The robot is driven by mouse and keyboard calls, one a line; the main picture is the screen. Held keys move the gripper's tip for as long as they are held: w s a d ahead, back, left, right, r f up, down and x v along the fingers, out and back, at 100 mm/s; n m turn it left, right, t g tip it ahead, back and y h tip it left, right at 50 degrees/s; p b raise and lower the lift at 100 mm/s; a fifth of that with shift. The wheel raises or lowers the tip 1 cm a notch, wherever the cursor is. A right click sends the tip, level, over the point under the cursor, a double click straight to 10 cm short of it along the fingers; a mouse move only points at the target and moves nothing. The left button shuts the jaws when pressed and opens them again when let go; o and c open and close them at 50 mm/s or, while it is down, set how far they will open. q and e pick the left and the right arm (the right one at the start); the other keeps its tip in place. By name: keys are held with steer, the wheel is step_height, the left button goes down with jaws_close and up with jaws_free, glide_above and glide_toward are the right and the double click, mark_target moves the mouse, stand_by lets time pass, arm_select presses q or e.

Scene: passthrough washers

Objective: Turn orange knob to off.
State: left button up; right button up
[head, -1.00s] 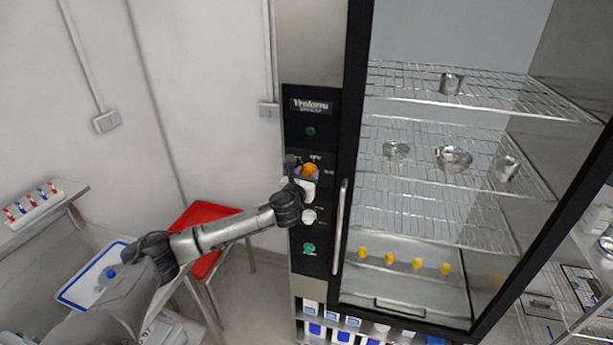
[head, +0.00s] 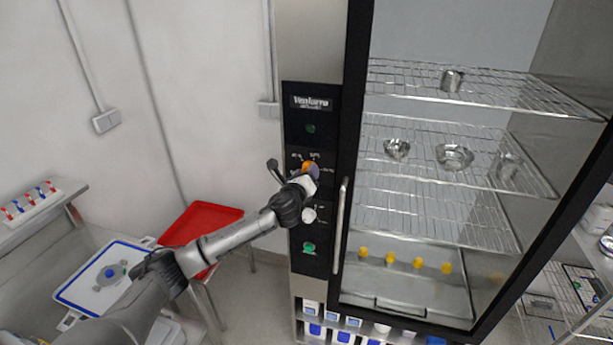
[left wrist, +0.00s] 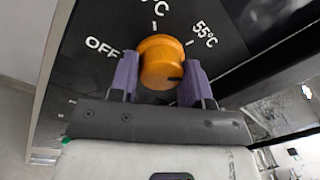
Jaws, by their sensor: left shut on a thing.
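The orange knob (left wrist: 160,60) sits on a black control panel (head: 310,126) at the left of a glass-doored cabinet. In the left wrist view, OFF is printed to the knob's left and 55°C to its upper right. Another °C label is above, partly cut off. A dark mark shows on the knob's lower right, pointing away from OFF. My left gripper (left wrist: 161,72) is shut on the knob, one purple finger on each side. In the head view the gripper (head: 309,171) partly covers the knob. My right gripper is not in view.
A pale knob (head: 309,215) and a green button (head: 309,248) are below on the panel. The cabinet's vertical door handle (head: 340,226) is just right of the panel. Metal bowls stand on the wire shelves behind glass. A red tray (head: 203,232) is at the left.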

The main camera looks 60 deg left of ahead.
arm_select(q)
steer(key=shift+w+d+f+m+g+y+p, duration=0.15)
steer(key=shift+m+g+p, duration=0.15)
steer(key=shift+m, duration=5.7)
steer(key=shift+s+a+r+m+g+y+p, duration=0.1)
steer(key=shift+m+g+y+p, duration=0.2)
steer(key=shift+m, duration=5.7)
steer(key=shift+w+d+f+m+g+y+p, duration=0.15)
steer(key=shift+m+g, duration=0.25)
steer(key=shift+m, duration=5.6)
steer(key=shift+s+a, duration=0.1)
